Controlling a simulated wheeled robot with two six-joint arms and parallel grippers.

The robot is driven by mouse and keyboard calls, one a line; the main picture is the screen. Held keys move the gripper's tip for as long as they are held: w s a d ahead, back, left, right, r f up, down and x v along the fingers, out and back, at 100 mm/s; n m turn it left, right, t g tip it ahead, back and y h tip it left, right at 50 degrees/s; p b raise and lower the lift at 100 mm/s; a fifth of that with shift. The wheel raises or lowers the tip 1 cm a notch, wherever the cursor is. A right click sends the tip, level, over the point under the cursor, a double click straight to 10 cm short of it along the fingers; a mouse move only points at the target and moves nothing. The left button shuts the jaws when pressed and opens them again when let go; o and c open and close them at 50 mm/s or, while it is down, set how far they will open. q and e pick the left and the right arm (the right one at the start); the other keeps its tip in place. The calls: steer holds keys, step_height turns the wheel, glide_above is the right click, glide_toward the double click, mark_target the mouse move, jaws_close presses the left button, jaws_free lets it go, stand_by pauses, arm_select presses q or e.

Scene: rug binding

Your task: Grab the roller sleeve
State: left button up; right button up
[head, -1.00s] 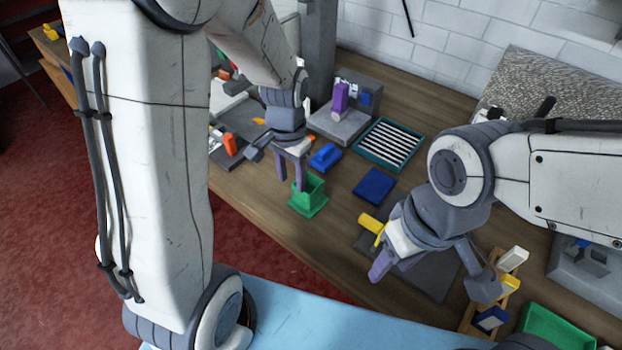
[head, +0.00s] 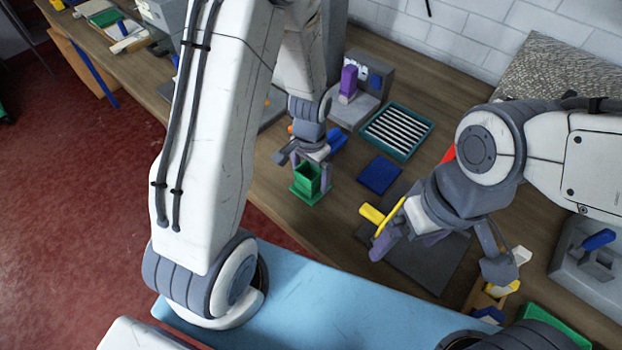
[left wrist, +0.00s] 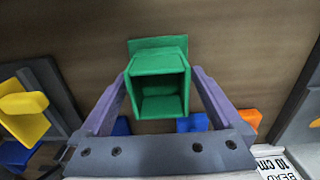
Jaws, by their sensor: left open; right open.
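I cannot tell for sure which thing is the roller sleeve. A green open-topped square box (head: 309,182) on a flat green base stands upright on the wooden bench. My left gripper (head: 311,170) is open, its two purple fingers on either side of the box. In the left wrist view the green box (left wrist: 160,85) sits between the spread fingers, with gaps that look small; contact is unclear. A yellow bar-like piece (head: 372,214) lies at the dark mat's left edge, partly hidden by my right gripper (head: 438,262), which is open over the mat.
A blue flat block (head: 380,175) and a teal tray with white slats (head: 397,131) lie behind. A purple block (head: 348,82) stands on a grey fixture. A green tray (head: 555,328) is at the lower right. The bench's front edge runs close to the green box.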

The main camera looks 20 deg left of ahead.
arm_select(q)
steer(key=shift+f, duration=0.85)
steer(key=shift+c, duration=0.3)
steer(key=c, duration=1.5)
jaws_close()
steer(key=shift+r, duration=0.15)
